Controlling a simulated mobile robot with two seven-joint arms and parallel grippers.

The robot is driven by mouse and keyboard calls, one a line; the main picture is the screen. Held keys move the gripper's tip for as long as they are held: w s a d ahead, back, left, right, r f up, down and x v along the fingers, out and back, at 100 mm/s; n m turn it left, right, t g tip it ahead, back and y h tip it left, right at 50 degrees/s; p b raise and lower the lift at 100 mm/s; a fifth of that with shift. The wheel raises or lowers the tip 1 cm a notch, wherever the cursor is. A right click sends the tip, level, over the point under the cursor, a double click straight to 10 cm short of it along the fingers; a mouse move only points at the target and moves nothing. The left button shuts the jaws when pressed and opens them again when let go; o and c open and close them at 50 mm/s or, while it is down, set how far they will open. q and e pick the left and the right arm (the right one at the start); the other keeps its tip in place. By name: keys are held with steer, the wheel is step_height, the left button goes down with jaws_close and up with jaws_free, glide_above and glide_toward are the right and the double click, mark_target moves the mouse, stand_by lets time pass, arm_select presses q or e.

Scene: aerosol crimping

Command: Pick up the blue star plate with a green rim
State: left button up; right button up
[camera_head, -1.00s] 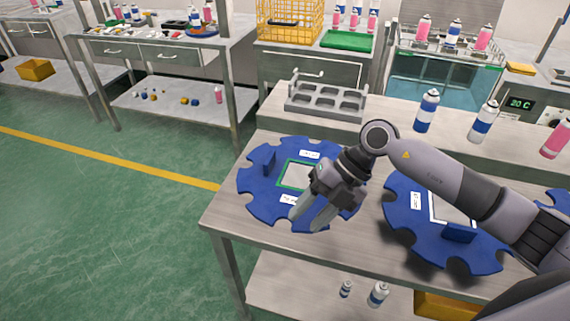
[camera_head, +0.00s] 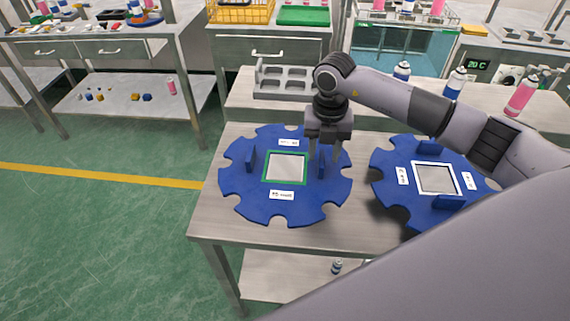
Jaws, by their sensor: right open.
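The blue star plate with a green rim (camera_head: 250,195) lies flat on the metal table. A green square frame surrounds its pale centre, and two blue upright tabs stand on it, left and right of the frame. My right gripper (camera_head: 326,155) points down over the plate's right side, at the right tab (camera_head: 322,164). It is open, with a finger on each side of that tab as seen here. I cannot tell whether the fingers touch it. My left gripper is not in view.
A second blue star plate with a white-framed centre (camera_head: 400,195) lies to the right on the same table (camera_head: 225,228). A grey rack (camera_head: 285,85) and several spray cans, such as a blue-white one (camera_head: 455,84), stand on the raised shelf behind.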

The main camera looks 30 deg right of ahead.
steer(key=shift+w+f, duration=0.1)
steer(key=shift+f, duration=1.3)
steer(key=shift+a, duration=0.1)
jaws_close()
steer(key=shift+r, duration=0.1)
steer(key=shift+r, duration=0.1)
step_height(320, 180, up, 20)
steer(key=shift+b, duration=0.3)
